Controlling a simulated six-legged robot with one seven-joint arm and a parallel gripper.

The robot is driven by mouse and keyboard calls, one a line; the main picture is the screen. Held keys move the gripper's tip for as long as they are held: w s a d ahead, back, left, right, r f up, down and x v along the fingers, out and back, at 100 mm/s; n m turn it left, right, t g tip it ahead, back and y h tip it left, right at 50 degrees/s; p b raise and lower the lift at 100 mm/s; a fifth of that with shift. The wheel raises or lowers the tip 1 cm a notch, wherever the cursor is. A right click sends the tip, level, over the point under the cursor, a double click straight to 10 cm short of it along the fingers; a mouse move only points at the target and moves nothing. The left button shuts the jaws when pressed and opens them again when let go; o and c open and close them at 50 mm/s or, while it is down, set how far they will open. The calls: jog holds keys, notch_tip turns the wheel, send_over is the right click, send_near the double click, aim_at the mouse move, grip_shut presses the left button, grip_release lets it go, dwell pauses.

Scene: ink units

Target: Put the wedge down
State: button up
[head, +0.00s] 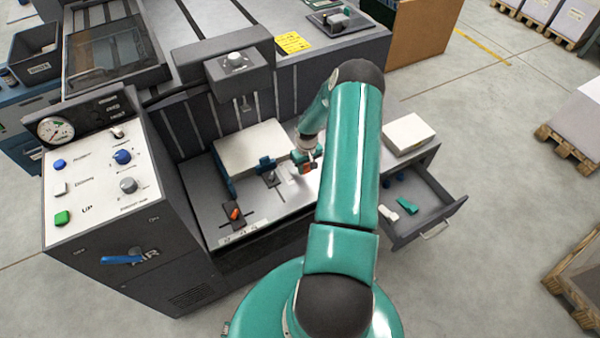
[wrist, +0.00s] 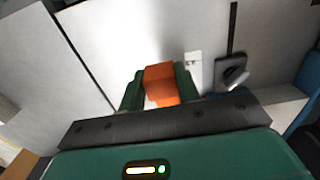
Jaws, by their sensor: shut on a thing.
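The wedge is an orange block (wrist: 161,84) between the two green fingers of my gripper (wrist: 159,78) in the wrist view. My gripper is shut on it. In the head view my gripper (head: 306,161) is over the light grey bed of the ink unit (head: 292,188), right of a blue clamp (head: 266,164), and a bit of orange shows at its tip. My arm hides part of the bed there. I cannot tell whether the wedge touches the surface beneath it.
A dark fixture with an orange piece (head: 235,213) is at the bed's front left. An open drawer (head: 428,213) holds small white, teal and blue pieces. A control panel (head: 100,195) stands at the left.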

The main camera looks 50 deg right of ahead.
aim_at(300, 178)
jog(key=shift+w+a+f, duration=0.25)
jog(key=shift+w+f, duration=0.8)
jog(key=shift+f, duration=0.15)
jog(key=shift+w+f, duration=0.2)
jog(key=shift+f, duration=1.5)
jog(key=o, duration=1)
jog(key=shift+f, duration=0.15)
